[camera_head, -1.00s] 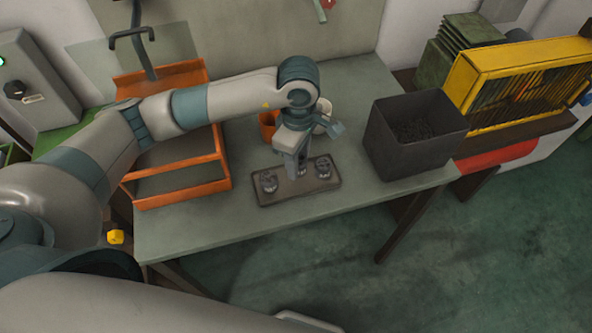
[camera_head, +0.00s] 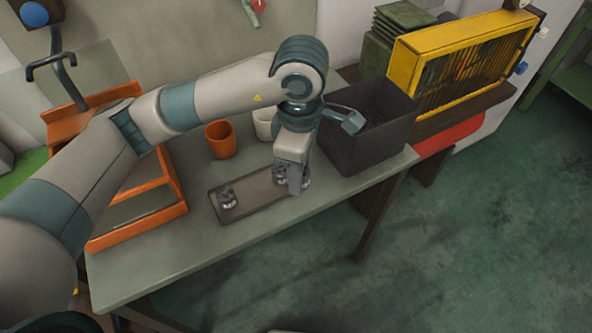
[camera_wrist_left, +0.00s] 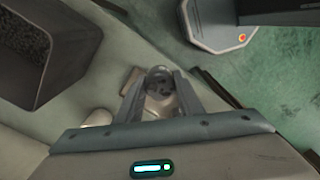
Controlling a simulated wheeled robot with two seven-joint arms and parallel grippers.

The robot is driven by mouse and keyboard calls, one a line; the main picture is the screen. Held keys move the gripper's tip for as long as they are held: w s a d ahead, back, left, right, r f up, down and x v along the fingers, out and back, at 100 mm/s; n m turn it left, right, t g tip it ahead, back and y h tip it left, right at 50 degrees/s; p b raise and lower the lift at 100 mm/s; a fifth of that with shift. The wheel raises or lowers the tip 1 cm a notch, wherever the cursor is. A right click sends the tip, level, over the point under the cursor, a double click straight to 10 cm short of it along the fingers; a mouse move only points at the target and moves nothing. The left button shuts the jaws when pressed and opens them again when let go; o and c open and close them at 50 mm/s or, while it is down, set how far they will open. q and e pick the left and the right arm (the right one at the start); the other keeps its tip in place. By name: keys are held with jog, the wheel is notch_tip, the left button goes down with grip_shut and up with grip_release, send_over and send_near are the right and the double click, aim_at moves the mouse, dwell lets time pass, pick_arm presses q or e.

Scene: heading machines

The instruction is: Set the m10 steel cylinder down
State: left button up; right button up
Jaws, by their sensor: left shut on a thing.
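My left gripper (camera_head: 296,190) is over the right end of the brown tray (camera_head: 240,213) on the workbench. In the left wrist view its two fingers (camera_wrist_left: 162,95) are shut on a round grey metal piece, which I take for the m10 steel cylinder (camera_wrist_left: 158,82). In the head view the fingers partly hide the pieces at that end. Whether the held piece touches the tray is unclear. Another small metal piece (camera_head: 227,198) stands at the tray's left end. My right gripper is not in view.
A dark bin (camera_head: 365,150) stands close to the right of my gripper. An orange cup (camera_head: 221,140) and a white cup (camera_head: 263,124) are behind the tray. An orange rack (camera_head: 165,215) is at the left. The bench front is clear.

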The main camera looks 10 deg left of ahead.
pick_arm(q)
jog(key=shift+a, duration=0.1)
dwell(0.3)
jog(key=shift+w+a+f+m, duration=0.1)
jog(key=shift+w+a+m, duration=0.05)
jog(key=shift+a+m, duration=0.45)
jog(key=a+m, duration=1.4)
jog(key=a, duration=0.1)
jog(key=shift+s+a+m, duration=0.25)
jog(key=shift+s+m, duration=0.05)
jog(key=shift+s, duration=0.1)
